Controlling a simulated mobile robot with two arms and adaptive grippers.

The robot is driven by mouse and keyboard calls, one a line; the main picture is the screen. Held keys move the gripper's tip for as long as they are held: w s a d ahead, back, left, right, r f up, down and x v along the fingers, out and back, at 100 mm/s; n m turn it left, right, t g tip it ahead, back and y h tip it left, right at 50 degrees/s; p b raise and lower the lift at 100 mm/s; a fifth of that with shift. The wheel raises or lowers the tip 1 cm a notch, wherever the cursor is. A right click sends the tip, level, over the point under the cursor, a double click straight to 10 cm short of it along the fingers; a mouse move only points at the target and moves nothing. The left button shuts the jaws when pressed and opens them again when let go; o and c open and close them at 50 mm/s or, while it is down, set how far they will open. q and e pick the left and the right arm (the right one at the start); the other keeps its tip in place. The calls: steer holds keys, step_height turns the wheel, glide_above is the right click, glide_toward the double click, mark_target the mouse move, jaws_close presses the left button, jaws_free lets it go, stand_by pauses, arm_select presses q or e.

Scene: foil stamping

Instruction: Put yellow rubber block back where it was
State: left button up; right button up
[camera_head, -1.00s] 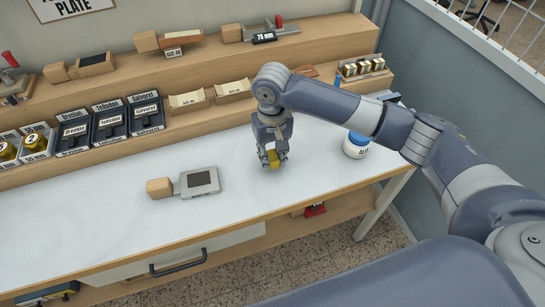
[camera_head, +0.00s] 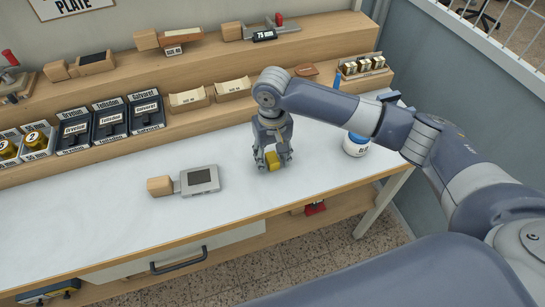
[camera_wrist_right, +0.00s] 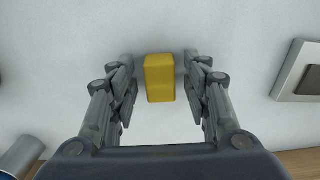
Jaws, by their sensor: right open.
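The yellow rubber block (camera_head: 272,161) rests on the white tabletop, between the fingers of my right gripper (camera_head: 273,163). In the right wrist view the yellow block (camera_wrist_right: 160,79) lies between the two open fingers of the right gripper (camera_wrist_right: 160,85), with a gap on each side. The fingers point down at the table. My left gripper is not in view.
A grey plate tool with a wooden handle (camera_head: 199,180) lies left of the gripper. Stepped wooden shelves (camera_head: 150,70) with labelled boxes run along the back.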

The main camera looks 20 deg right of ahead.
mark_target(272, 158)
step_height(272, 158, up, 12)
steer(key=b, duration=0.1)
stand_by(0.7)
